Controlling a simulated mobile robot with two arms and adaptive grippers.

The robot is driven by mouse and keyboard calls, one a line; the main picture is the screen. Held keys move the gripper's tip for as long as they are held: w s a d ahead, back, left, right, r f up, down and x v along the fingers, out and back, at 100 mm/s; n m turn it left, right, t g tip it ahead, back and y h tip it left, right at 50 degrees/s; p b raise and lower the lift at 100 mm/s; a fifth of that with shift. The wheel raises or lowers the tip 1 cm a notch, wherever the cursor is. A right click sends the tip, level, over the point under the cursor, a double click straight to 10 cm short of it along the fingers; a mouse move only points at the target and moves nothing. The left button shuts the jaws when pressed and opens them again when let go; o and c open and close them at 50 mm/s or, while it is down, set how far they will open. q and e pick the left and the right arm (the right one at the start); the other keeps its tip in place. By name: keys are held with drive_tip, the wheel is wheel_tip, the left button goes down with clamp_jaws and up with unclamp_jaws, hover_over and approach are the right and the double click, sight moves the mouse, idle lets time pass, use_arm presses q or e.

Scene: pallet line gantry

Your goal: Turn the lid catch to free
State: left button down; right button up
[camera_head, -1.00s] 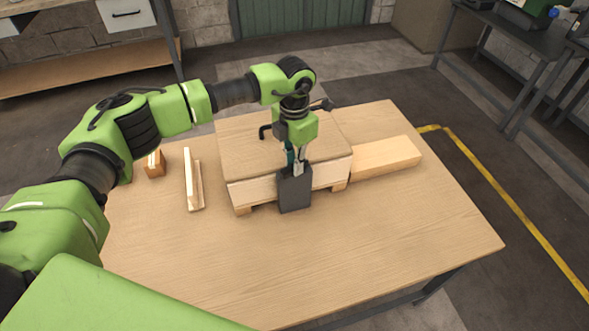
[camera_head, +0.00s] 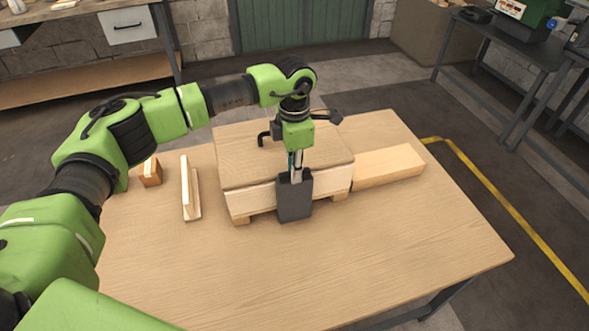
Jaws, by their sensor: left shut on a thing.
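A wooden crate with a flat lid (camera_head: 240,163) stands on the wooden table, its lid down. A dark grey block (camera_head: 294,200) sits at the middle of the crate's front side. My left gripper (camera_head: 296,172) points down from above at the top of this block and is shut on a small part there. I take that part to be the lid catch, but the fingers and the block mostly hide it, so its turn angle cannot be told. A black bent handle (camera_head: 264,139) shows on the lid, left of my wrist. My right gripper is not in view.
A long wooden beam (camera_head: 388,167) lies right of the crate. An upright wooden piece (camera_head: 190,190) and a small wooden block (camera_head: 151,172) stand to the left. The table's front part (camera_head: 330,270) is clear. Benches stand behind.

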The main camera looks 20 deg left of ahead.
use_arm(q)
drive_tip(key=shift+w+r, duration=0.1)
drive_tip(key=c, duration=2)
unclamp_jaws()
drive_tip(key=shift+o, duration=0.2)
wheel_tip(320, 180, up, 12)
